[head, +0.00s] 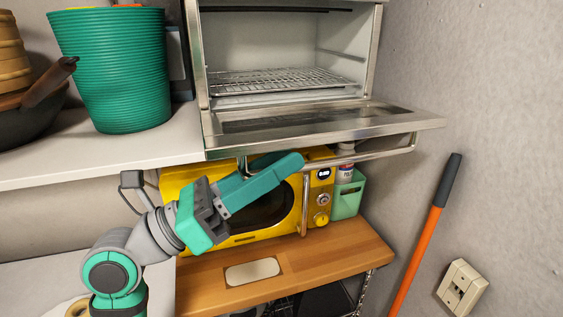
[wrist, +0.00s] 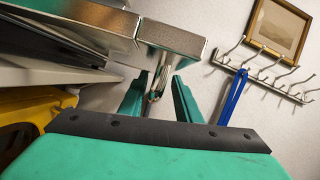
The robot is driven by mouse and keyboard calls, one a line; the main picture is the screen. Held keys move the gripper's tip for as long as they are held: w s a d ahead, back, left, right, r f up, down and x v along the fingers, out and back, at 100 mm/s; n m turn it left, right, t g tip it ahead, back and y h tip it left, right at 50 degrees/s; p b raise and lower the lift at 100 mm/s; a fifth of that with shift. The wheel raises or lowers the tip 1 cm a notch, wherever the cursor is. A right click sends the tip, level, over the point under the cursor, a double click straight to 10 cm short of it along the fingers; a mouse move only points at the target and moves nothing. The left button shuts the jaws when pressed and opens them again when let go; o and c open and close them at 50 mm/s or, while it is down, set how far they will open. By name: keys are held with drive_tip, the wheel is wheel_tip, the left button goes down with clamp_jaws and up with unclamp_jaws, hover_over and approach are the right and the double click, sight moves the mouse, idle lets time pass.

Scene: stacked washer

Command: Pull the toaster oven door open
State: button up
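The silver toaster oven (head: 200,60) stands on the shelf in the head view. Its door (head: 320,122) is folded down, close to level, and the rack inside shows. The door handle (head: 370,153) is a metal bar along the door's front edge. My gripper (head: 292,163) is below the door near the handle's left part. In the wrist view, its two teal fingers (wrist: 158,95) are apart. The end of the handle (wrist: 160,75) shows between them, with gaps visible; contact cannot be told. The door's edge (wrist: 172,36) is above the fingers.
A yellow microwave (head: 180,180) stands on the wooden shelf (head: 345,245) below, behind my gripper. A green ribbed basket (head: 112,70) is left of the oven. A green holder with a bottle (head: 347,197) is right of the microwave. An orange pole (head: 418,250) leans at the right wall.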

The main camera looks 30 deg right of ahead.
drive_tip(key=shift+a, duration=0.1)
drive_tip(key=v, duration=1.2)
idle(1.0)
idle(0.4)
